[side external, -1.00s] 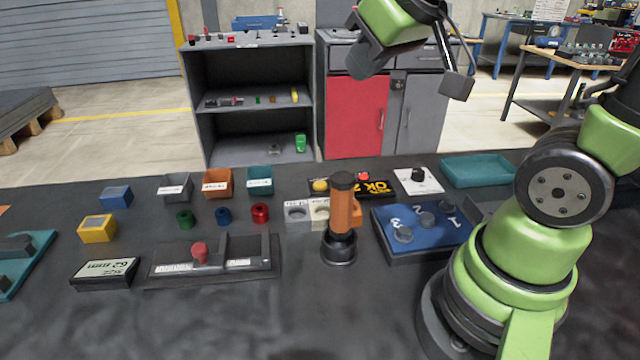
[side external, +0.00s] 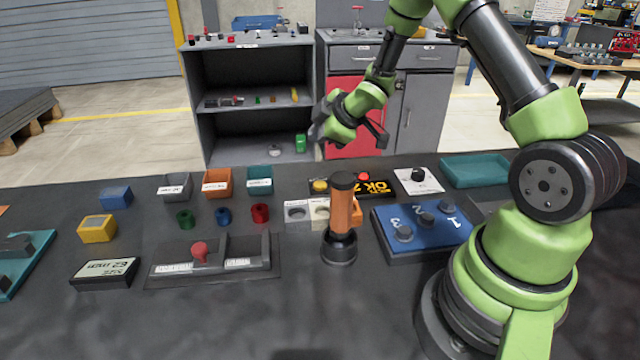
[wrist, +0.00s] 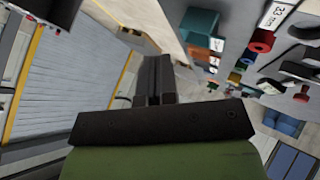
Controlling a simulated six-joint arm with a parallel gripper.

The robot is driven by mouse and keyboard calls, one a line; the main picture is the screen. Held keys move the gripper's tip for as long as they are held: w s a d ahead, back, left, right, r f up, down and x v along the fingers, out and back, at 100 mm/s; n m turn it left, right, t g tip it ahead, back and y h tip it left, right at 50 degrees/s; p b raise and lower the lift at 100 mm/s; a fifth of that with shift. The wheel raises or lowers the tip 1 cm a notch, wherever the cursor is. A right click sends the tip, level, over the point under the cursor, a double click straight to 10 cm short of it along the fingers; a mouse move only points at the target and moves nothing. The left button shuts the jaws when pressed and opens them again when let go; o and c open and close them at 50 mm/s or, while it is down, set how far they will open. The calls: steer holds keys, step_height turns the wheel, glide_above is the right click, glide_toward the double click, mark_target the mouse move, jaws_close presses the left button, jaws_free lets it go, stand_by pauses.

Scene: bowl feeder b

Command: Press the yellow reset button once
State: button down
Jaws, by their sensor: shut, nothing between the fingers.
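The yellow reset button (side external: 319,185) sits at the left end of a dark panel (side external: 345,193) on the bench, with a red button (side external: 364,177) and yellow lettering to its right. My gripper (side external: 316,133) is in the air above the yellow button in the side view, apart from it and tilted toward the left. In the wrist view its dark fingers (wrist: 153,78) are together with nothing between them. I cannot make out the yellow button in the wrist view.
An orange and black upright tool (side external: 341,220) stands in front of the panel. Light blocks (side external: 297,212) lie close to it. Small bins (side external: 217,182) are to the left, a blue numbered board (side external: 425,232) and a white dial plate (side external: 418,182) to the right.

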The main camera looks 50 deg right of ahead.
mark_target(319, 185)
steer(key=shift+f, duration=0.2)
steer(key=shift+f, duration=4.3)
steer(key=shift+f, duration=0.1)
steer(key=shift+f, duration=0.3)
steer(key=shift+f, duration=0.45)
steer(key=shift+r, duration=0.85)
steer(key=shift+r, duration=0.15)
steer(key=shift+r, duration=2.4)
